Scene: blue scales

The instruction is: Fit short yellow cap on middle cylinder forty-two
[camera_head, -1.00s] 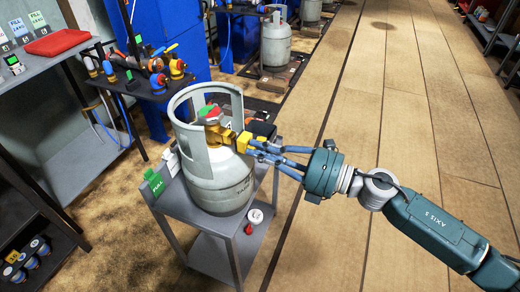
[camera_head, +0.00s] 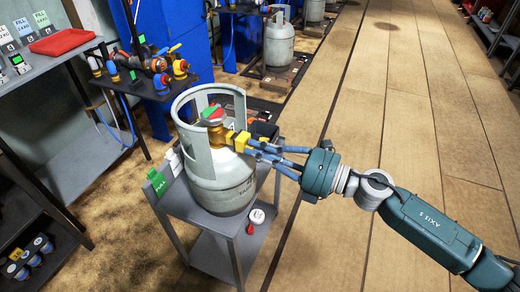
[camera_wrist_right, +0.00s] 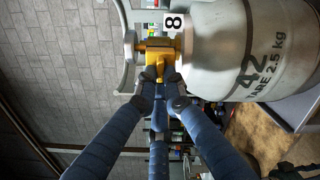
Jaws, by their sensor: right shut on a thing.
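The grey gas cylinder (camera_head: 222,185) stands upright on a small grey stand (camera_head: 196,222); in the right wrist view its side (camera_wrist_right: 245,55) carries the number 42. A brass valve (camera_head: 217,135) with a red and green top sits inside its open collar. My right gripper (camera_head: 250,146) is shut on the short yellow cap (camera_head: 239,140), which is at the valve's side outlet. In the right wrist view the fingertips (camera_wrist_right: 163,90) close around the yellow cap (camera_wrist_right: 165,65), in line with the brass part; whether it is seated cannot be told. My left gripper is not in view.
A green tag (camera_head: 157,181) stands at the stand's left edge. A dark table (camera_head: 150,85) with several coloured caps and fittings is behind left. Another cylinder (camera_head: 278,42) stands farther back. The floor right is clear.

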